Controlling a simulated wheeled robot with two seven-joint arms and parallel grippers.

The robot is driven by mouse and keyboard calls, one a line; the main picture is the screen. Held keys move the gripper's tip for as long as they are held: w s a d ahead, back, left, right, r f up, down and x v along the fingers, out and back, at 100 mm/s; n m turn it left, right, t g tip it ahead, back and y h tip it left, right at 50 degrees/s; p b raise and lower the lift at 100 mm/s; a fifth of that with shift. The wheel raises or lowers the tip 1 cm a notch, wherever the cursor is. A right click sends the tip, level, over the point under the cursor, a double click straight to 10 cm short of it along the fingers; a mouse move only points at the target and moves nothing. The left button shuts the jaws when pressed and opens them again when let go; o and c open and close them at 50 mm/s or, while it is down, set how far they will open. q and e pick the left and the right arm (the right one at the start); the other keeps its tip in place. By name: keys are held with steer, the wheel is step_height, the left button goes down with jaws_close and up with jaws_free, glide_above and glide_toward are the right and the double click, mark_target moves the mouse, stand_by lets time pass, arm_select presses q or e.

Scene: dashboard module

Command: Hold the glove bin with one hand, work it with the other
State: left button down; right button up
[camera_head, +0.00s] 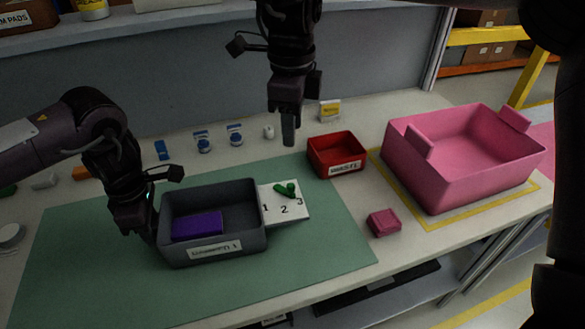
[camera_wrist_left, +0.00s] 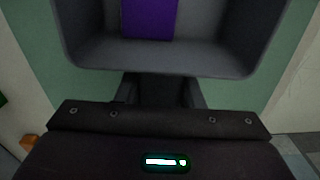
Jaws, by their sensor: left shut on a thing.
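A dark grey bin (camera_head: 213,245) with a white label, its lettering hard to read, sits on the green mat; I take it for the glove bin. A purple block (camera_head: 197,226) lies inside it. My left gripper (camera_head: 150,230) is shut on the bin's left wall. In the left wrist view the bin wall (camera_wrist_left: 160,55) meets the fingers (camera_wrist_left: 162,92), and the purple block (camera_wrist_left: 150,18) shows beyond. My right gripper (camera_head: 288,132) points down above the table behind the bin, touching nothing I can see; its finger gap is not visible.
A white card (camera_head: 290,214) numbered 1 2 3, with a green piece (camera_head: 286,188), adjoins the bin's right side. A red bin (camera_head: 336,155), a pink block (camera_head: 384,222) and a large pink crate (camera_head: 440,185) stand right. Small bottles (camera_head: 235,138) line the back. The mat's front is clear.

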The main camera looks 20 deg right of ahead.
steer(key=f, duration=1.1)
steer(key=shift+w+d+f, duration=0.15)
steer(key=shift+d+f, duration=0.05)
steer(key=shift+f, duration=0.15)
jaws_close()
steer(key=c, duration=0.8)
jaws_free()
steer(key=o, duration=0.8)
steer(key=shift+f, duration=0.15)
step_height(320, 180, up, 14)
steer(key=shift+a+r, duration=0.15)
steer(key=shift+r, duration=0.05)
steer(key=shift+r, duration=0.1)
